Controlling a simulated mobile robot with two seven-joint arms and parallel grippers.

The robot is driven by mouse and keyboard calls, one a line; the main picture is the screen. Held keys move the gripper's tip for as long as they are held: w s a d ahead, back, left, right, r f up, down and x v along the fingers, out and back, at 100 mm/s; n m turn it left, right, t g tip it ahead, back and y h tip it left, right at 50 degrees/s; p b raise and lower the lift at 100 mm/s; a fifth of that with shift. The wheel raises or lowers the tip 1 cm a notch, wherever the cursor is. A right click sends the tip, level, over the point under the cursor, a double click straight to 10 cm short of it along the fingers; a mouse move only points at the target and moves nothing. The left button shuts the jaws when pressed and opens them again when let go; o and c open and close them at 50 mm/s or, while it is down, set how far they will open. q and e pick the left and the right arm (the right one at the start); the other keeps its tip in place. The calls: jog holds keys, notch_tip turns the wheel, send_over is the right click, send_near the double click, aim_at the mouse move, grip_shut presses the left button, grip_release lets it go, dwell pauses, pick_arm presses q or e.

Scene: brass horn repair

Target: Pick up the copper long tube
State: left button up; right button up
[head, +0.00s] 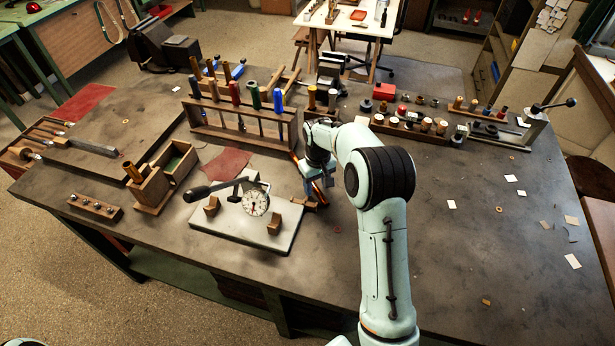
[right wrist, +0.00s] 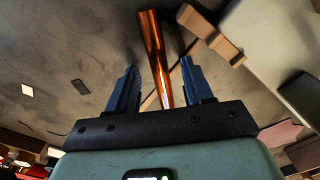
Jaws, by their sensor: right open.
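The copper long tube (right wrist: 153,50) shows in the right wrist view as a shiny orange, slightly tapering tube. It runs between the two blue fingers of my right gripper (right wrist: 158,68), which are open with a gap on either side of it. In the head view my right gripper (head: 319,188) is low over the bench, just right of the dial gauge stand. The arm and gripper hide most of the tube there; only a thin orange strip (head: 296,163) shows beside the gripper. My left gripper is out of view.
A pale plate with a dial gauge (head: 256,203) and wooden blocks stands close left of the gripper. A wooden rack (head: 233,125) with several coloured-handled tools stands behind. Rows of small parts sit at the back right. The right of the dark bench (head: 470,255) is mostly clear.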

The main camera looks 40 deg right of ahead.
jog(key=shift+f, duration=0.4)
grip_shut()
jog(key=shift+r, duration=0.15)
